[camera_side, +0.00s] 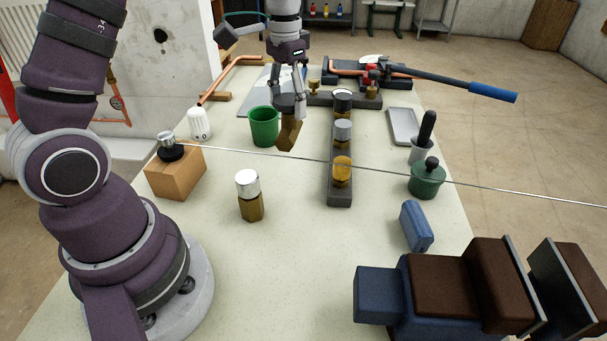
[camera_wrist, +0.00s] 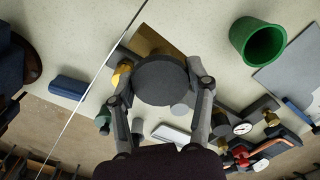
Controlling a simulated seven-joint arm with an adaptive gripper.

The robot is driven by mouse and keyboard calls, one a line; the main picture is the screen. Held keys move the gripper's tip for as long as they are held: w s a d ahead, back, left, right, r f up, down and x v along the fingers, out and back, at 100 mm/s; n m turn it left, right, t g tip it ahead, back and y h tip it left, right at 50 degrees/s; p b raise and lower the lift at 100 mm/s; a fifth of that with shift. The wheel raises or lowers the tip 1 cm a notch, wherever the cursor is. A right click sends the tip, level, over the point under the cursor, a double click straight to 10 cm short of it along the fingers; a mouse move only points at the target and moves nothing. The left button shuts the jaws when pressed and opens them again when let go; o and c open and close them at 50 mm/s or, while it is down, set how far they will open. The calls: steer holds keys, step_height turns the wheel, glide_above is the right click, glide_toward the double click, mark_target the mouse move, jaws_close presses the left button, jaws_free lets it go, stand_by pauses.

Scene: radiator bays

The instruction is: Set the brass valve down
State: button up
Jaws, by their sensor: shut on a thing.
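My gripper (camera_side: 290,106) points down over the bench and is shut on the brass valve (camera_side: 288,134). The valve's brass body hangs below the fingers, slightly tilted, and seems to be clear of the bench top. In the wrist view the two fingers (camera_wrist: 161,76) clasp the sides of a dark round cap (camera_wrist: 163,82). Part of the brass body (camera_wrist: 152,40) shows beyond that cap; the rest is hidden.
A green cup (camera_side: 263,128) stands just left of the held valve. A dark rack (camera_side: 340,199) with three capped pieces lies to its right. A thin taut line (camera_side: 300,157) crosses the bench nearby. A wooden block (camera_side: 172,178) stands left. Bench around the silver-capped piece is clear.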

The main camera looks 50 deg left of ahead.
steer(key=shift+n, duration=0.6)
steer(key=a+f, duration=0.1)
steer(key=f, duration=0.5)
steer(key=a+f, duration=0.1)
steer(key=f, duration=0.3)
steer(key=shift+a, duration=0.35)
steer(key=shift+f, duration=0.2)
steer(key=o, duration=1.2)
steer(key=shift+o, duration=0.2)
